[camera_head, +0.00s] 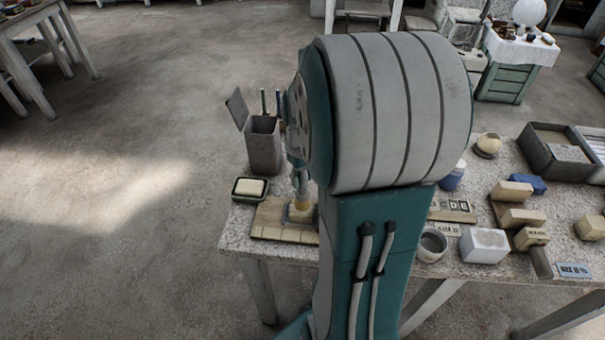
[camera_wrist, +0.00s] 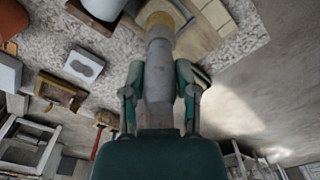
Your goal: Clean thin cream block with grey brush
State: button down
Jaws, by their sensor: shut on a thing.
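My gripper (camera_wrist: 160,92) is shut on the grey brush (camera_wrist: 158,75), whose thick grey handle runs between the two fingers in the wrist view. The brush's yellowish bristle end (camera_wrist: 160,20) points down at a tan board (camera_wrist: 215,22). In the head view the bristles (camera_head: 301,203) are low over a small pale, grey-edged piece (camera_head: 292,216) on the board (camera_head: 268,216). I cannot tell whether that piece is the thin cream block, or whether the bristles touch it. My arm hides part of the board in the head view.
A dark dish with a cream bar (camera_head: 251,187) is left of the board. A grey holder (camera_head: 264,150) with an open lid stands behind. A round cup (camera_head: 432,245), a white block (camera_head: 484,246) and several tan blocks crowd the right side. The table's front edge is close to the board.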

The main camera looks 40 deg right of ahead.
jog(key=shift+r, duration=0.1)
jog(key=shift+r, duration=1.15)
jog(key=shift+r, duration=2)
